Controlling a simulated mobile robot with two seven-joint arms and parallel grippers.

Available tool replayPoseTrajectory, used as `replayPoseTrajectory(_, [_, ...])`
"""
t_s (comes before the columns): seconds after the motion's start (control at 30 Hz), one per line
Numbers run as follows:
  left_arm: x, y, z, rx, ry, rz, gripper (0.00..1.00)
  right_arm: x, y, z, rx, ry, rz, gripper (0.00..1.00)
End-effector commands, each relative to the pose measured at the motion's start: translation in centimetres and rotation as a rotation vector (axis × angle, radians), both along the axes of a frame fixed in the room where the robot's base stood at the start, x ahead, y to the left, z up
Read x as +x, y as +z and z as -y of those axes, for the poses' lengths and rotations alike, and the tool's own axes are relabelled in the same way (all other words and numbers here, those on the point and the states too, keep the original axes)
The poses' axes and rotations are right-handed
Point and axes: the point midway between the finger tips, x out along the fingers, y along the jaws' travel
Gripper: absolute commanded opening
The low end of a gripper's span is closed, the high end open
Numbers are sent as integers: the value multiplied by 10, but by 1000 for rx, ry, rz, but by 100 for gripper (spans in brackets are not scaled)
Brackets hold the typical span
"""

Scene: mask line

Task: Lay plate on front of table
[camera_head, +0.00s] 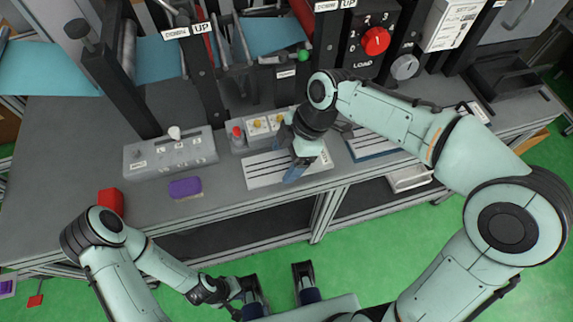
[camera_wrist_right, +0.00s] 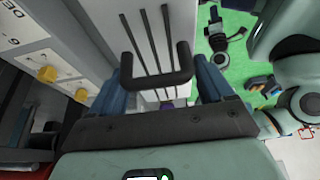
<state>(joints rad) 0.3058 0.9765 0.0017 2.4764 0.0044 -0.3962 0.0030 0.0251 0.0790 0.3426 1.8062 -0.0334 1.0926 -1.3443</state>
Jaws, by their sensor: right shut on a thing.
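The plate is white with black lines. In the head view it shows at the front of the grey table (camera_head: 225,205), at the middle (camera_head: 262,172). My right gripper (camera_head: 296,172) is over its right part. In the right wrist view, the plate's lined face (camera_wrist_right: 146,45) and its black handle (camera_wrist_right: 156,86) lie between the blue fingers of my right gripper (camera_wrist_right: 160,85), which holds the handle. I cannot tell whether the plate touches the table. My left gripper (camera_head: 279,293) is open and empty, low in front of the table.
Behind the plate stands a box with red and yellow buttons (camera_head: 237,134). A grey switch box (camera_head: 170,153), a purple block (camera_head: 185,188) and a red block (camera_head: 110,201) are to the left. Another lined plate (camera_head: 370,147) lies to the right. Black machine uprights rise behind.

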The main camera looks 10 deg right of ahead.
Motion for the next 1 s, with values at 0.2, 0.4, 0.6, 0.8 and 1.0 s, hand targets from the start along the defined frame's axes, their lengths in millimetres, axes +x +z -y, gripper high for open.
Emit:
replayPoseTrajectory(0.2, [2,-5,0,2,1,8,0,0,-32,0,0,0,-3,32])
replayPoseTrajectory(0.4, [3,-5,0,2,2,11,0,0,-41,0,0,0,0,32])
replayPoseTrajectory(0.6, [3,-5,0,2,2,11,0,0,-41,0,0,0,0,32])
replayPoseTrajectory(0.8, [3,-7,0,2,3,13,0,0,-44,0,-1,1,-2,100])
replayPoseTrajectory(1.0, [3,-6,0,2,3,13,0,0,-43,0,0,1,-2,100])
